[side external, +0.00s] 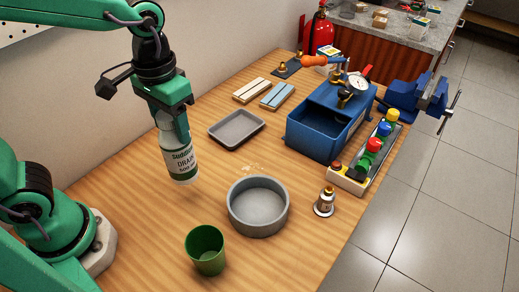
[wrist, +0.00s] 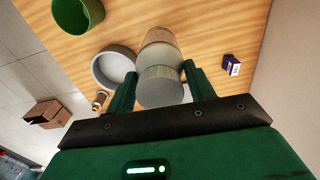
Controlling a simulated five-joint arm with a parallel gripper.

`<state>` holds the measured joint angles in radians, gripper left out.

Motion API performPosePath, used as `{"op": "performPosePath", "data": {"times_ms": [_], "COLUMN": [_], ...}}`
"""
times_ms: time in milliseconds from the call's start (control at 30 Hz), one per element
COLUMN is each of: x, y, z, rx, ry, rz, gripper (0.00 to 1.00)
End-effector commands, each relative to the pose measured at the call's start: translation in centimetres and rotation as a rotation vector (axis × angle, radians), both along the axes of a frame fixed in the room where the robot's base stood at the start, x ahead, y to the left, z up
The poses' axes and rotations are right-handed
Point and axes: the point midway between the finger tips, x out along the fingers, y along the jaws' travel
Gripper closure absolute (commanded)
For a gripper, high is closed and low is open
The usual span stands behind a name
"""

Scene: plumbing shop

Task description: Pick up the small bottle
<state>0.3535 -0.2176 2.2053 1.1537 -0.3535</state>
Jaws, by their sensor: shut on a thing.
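A white bottle with a green and dark printed label (side external: 180,160) is held upright, cap end up, in my gripper (side external: 171,117) on the left side of the wooden table. My gripper is shut on its upper part. I cannot tell for sure whether its base touches the table or is just above it. In the wrist view, my gripper (wrist: 159,84) has one finger on each side of the bottle (wrist: 160,87), whose pale round top faces the camera.
A grey round dish (side external: 258,225), a green cup (side external: 206,262) and a small white and brass item (side external: 324,206) stand right of the bottle. A grey tray (side external: 236,147) lies behind.

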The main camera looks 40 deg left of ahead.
Motion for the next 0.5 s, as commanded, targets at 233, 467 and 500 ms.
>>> {"op": "performPosePath", "data": {"times_ms": [233,467,500], "x": [-1.3,-1.8,-1.8], "y": [-1.9,-2.5,-2.5], "z": [1.4,1.9,1.9], "rx": [-0.001,-0.001,-0.001], "ry": [-0.003,-0.002,-0.003], "rz": [-0.002,0.000,0.000], "gripper": [1.00,1.00,1.00]}}
